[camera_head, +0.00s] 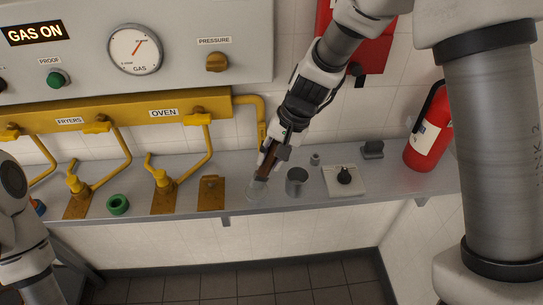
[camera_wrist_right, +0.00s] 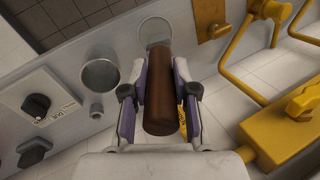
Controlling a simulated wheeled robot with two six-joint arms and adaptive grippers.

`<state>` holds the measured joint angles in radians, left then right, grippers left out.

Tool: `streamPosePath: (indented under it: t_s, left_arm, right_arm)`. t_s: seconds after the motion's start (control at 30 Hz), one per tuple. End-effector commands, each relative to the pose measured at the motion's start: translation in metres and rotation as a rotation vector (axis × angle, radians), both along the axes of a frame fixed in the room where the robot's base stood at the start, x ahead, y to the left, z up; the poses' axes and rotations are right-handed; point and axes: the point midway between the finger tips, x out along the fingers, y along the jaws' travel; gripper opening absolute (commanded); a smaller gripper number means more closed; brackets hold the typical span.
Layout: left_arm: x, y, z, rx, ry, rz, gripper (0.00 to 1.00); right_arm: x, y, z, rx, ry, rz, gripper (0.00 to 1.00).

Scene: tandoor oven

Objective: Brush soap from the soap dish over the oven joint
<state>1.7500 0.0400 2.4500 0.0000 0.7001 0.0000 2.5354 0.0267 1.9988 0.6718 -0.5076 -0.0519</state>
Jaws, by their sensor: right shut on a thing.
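My right gripper (camera_head: 272,155) is shut on the brown handle of the brush (camera_head: 266,166); the handle also shows between the fingers in the right wrist view (camera_wrist_right: 160,90). The brush points down, with its lower end at the round, pale soap dish (camera_head: 252,194) on the shelf. The dish shows beyond the handle in the right wrist view (camera_wrist_right: 155,28). I cannot tell whether the bristles touch it. The yellow oven pipe, under the "OVEN" label, runs down to a yellow fitting (camera_head: 161,180) on the shelf, left of the dish. My left gripper is out of view.
On the shelf (camera_head: 230,207), a metal cup (camera_head: 297,182) and a plate with a black knob (camera_head: 344,179) stand right of the dish. A brass block (camera_head: 211,192) and green ring (camera_head: 118,204) lie left. A fire extinguisher (camera_head: 429,135) stands at the right end.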

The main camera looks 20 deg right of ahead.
Motion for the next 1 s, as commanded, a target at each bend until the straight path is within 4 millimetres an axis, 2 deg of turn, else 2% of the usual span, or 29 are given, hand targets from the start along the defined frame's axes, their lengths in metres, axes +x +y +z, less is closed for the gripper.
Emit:
streamPosePath:
  t_s: [1.0]
  left_arm:
    - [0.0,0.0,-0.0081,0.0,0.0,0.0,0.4]
  right_arm:
    - [0.0,0.0,-0.0091,0.0,0.0,0.0,0.0]
